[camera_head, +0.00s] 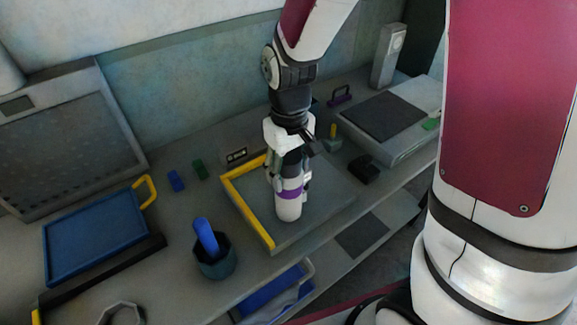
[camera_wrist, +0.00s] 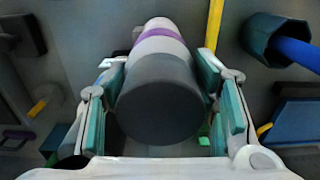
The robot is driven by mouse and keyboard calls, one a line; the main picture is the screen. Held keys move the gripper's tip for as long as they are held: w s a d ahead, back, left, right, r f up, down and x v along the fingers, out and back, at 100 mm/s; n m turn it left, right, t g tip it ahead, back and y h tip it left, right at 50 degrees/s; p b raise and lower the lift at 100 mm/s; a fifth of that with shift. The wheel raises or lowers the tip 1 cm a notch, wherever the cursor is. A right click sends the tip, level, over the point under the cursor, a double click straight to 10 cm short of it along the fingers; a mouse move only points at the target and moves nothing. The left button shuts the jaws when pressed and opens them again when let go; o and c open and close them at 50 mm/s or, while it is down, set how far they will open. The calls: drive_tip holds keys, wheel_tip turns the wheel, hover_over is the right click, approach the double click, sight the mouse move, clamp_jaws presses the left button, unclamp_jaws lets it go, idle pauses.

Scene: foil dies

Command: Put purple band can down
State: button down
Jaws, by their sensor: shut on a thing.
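The purple band can (camera_head: 289,207) is white with a purple band and a dark end part. My gripper (camera_head: 288,178) is shut on it and holds it upright over a grey tray-like platform (camera_head: 325,205) with a yellow edge strip. In the wrist view the can (camera_wrist: 160,45) lies between the two teal-padded fingers of my gripper (camera_wrist: 160,88), its dark end towards the camera. I cannot tell whether the can's lower end touches the platform.
A dark cup (camera_head: 216,258) with a blue rod stands front left of the platform. A blue tray (camera_head: 94,236) lies further left. Blue and green blocks (camera_head: 176,181) sit behind. A grey flat machine (camera_head: 385,120) stands at the right. The platform around the can is clear.

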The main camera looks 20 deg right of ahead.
drive_tip(key=shift+f, duration=0.15)
drive_tip(key=c, duration=0.6)
unclamp_jaws()
